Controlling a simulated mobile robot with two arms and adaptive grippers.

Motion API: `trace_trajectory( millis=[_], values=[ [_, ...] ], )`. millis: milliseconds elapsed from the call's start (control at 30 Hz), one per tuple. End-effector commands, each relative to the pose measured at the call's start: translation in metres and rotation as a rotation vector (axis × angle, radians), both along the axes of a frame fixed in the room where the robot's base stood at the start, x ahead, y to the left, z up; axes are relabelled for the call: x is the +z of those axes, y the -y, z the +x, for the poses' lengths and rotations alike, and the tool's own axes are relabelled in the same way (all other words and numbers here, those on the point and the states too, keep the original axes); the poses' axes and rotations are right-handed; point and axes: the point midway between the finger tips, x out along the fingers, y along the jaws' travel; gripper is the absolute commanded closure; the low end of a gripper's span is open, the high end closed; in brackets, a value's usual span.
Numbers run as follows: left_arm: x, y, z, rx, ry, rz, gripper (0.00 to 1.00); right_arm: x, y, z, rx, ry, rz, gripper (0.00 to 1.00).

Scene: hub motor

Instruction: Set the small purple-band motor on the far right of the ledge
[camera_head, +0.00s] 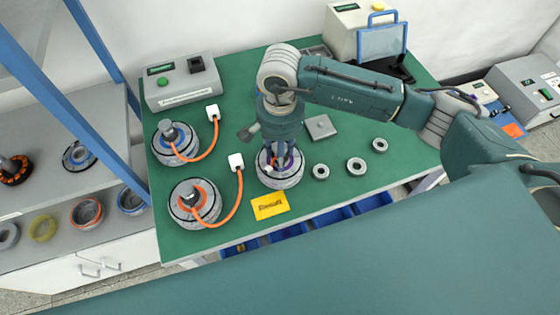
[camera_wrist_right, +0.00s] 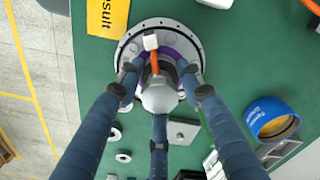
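The motor with the purple band (camera_head: 283,181) stands upright on the green table, a grey round body with a purple ring around its centre. My right gripper (camera_head: 279,158) points straight down over its middle and hides part of it. In the right wrist view the gripper's three fingers (camera_wrist_right: 160,80) stand spread around the motor's grey central shaft (camera_wrist_right: 159,96). The purple band shows between the fingertips, which look apart from the shaft. A white plug on an orange cable lies over the motor (camera_wrist_right: 186,25). My left gripper is not in view.
Two orange-cabled motors (camera_head: 196,204) (camera_head: 173,144) stand left on the table. A grey shelf unit (camera_head: 120,215) with motors and coloured rings adjoins the left side. A yellow label (camera_head: 270,206), small rings (camera_head: 356,166) and a grey tester box (camera_head: 181,88) are nearby.

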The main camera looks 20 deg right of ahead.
Motion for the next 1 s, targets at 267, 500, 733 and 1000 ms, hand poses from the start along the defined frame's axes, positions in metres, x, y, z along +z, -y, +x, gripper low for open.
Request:
trace_trajectory(
  millis=[267,500,733,1000],
  values=[
    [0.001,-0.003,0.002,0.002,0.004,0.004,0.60,0.003,-0.001,0.002,0.000,0.006,0.003,1.00],
    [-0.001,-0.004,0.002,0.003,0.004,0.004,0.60,0.008,-0.001,0.002,0.000,0.007,0.003,1.00],
    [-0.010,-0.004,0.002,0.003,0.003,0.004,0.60,0.039,-0.001,0.004,0.001,0.013,0.004,1.00],
    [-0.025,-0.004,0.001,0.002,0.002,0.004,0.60,0.106,-0.001,0.003,0.000,0.013,0.004,1.00]
  ],
)
